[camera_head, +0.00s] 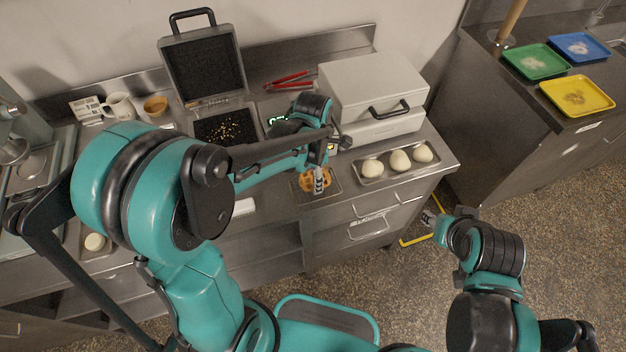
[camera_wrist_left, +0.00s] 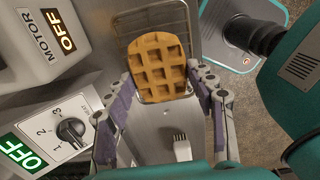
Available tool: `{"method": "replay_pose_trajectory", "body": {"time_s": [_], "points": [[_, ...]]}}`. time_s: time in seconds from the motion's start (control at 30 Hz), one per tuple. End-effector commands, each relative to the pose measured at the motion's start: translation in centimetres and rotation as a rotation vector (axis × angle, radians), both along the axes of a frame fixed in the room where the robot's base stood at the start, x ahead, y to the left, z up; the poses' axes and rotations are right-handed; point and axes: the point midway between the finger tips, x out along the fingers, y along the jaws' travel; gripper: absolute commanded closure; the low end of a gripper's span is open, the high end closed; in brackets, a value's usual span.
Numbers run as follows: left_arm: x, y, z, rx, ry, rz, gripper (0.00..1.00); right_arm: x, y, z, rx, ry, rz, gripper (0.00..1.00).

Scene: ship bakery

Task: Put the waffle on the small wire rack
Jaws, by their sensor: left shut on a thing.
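The waffle (camera_head: 304,182) is golden brown with a square grid. In the wrist view the waffle (camera_wrist_left: 158,62) stands between the two fingers of my left gripper (camera_wrist_left: 160,76), which is shut on it. In the head view my left gripper (camera_head: 318,180) is over the counter's front part and partly covers the waffle. The small wire rack (camera_wrist_left: 123,28) shows behind the waffle in the wrist view, largely hidden by it. I cannot tell whether the waffle touches the rack. My right gripper (camera_head: 430,217) is low beside the counter's right end; its jaw opening is unclear.
Red tongs (camera_head: 288,80) lie behind. Coloured trays (camera_head: 578,97) are on another counter.

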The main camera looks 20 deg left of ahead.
Motion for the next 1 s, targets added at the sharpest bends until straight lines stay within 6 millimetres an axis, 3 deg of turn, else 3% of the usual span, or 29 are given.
{"method": "replay_pose_trajectory", "body": {"time_s": [0.1, 0.47, 0.5, 0.57, 0.87, 1.0], "points": [[0.0, 0.0, -1.8, 0.0, 0.0, 0.0, 0.74, 0.0, 0.0, -0.9, 0.0, 0.0, 0.0, 0.6], [0.0, 0.0, -2.1, 0.0, 0.0, 0.0, 0.74, 0.0, 0.0, -1.1, 0.0, 0.0, 0.0, 0.6], [0.0, 0.0, -2.1, 0.0, 0.0, 0.0, 0.4, 0.0, 0.0, -1.1, 0.0, 0.0, 0.0, 0.6], [0.0, 0.0, -2.0, 0.0, 0.0, 0.0, 0.24, 0.0, 0.0, -1.0, 0.0, 0.0, 0.0, 0.6], [0.0, 0.0, -2.0, 0.0, 0.0, 0.0, 0.24, 0.0, 0.0, -1.0, 0.0, 0.0, 0.0, 0.6], [0.0, 0.0, -1.0, 0.0, 0.0, 0.0, 0.24, 0.0, 0.0, -0.4, 0.0, 0.0, 0.0, 0.6]]}}
